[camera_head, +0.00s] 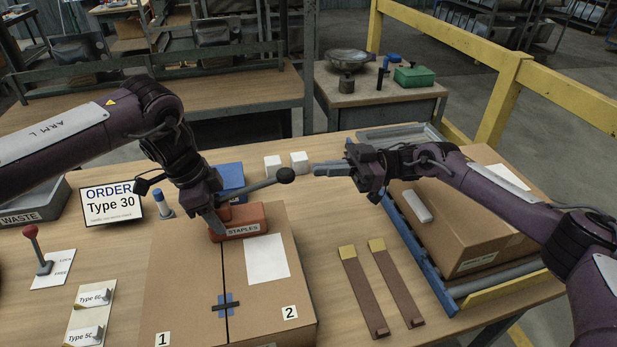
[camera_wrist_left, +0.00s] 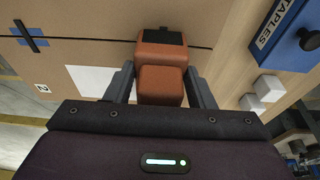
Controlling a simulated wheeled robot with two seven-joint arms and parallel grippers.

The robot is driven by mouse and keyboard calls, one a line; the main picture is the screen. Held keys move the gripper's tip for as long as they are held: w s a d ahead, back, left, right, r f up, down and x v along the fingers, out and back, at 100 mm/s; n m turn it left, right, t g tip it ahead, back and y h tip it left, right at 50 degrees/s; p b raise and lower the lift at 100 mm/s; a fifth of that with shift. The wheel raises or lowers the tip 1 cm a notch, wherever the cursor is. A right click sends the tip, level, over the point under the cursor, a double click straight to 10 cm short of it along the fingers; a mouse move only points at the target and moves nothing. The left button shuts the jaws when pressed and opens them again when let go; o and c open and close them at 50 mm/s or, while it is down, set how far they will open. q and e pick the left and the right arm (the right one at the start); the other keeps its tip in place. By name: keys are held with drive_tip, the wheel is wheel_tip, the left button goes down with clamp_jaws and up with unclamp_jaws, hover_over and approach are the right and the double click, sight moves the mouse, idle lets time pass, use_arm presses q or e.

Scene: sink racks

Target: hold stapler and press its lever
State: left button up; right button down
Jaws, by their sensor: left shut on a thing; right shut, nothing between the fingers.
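The orange-red stapler (camera_head: 240,226) labelled STAPLES sits on the far part of the cardboard box (camera_head: 185,290). Its lever (camera_head: 258,187) is a grey rod ending in a black knob, rising to the right. My left gripper (camera_head: 222,222) is shut on the stapler; the left wrist view shows the orange body (camera_wrist_left: 161,84) between its two fingers. My right gripper (camera_head: 322,170) is shut and empty, just to the right of the black knob and apart from it.
An ORDER Type 30 sign (camera_head: 111,203), a blue STAPLES box (camera_head: 230,178) and two white blocks (camera_head: 286,163) stand behind the box. Two brown strips (camera_head: 378,287) lie right. Another carton (camera_head: 470,225) sits on a roller conveyor. A red-knobbed lever (camera_head: 40,252) stands left.

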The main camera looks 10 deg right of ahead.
drive_tip(key=d, duration=0.7)
idle(0.3)
use_arm(q)
drive_tip(key=o, duration=1)
drive_tip(key=shift+w, duration=0.1)
use_arm(e)
drive_tip(key=shift+w, duration=0.1)
use_arm(q)
drive_tip(key=v, duration=1.1)
drive_tip(key=shift+r, duration=0.4)
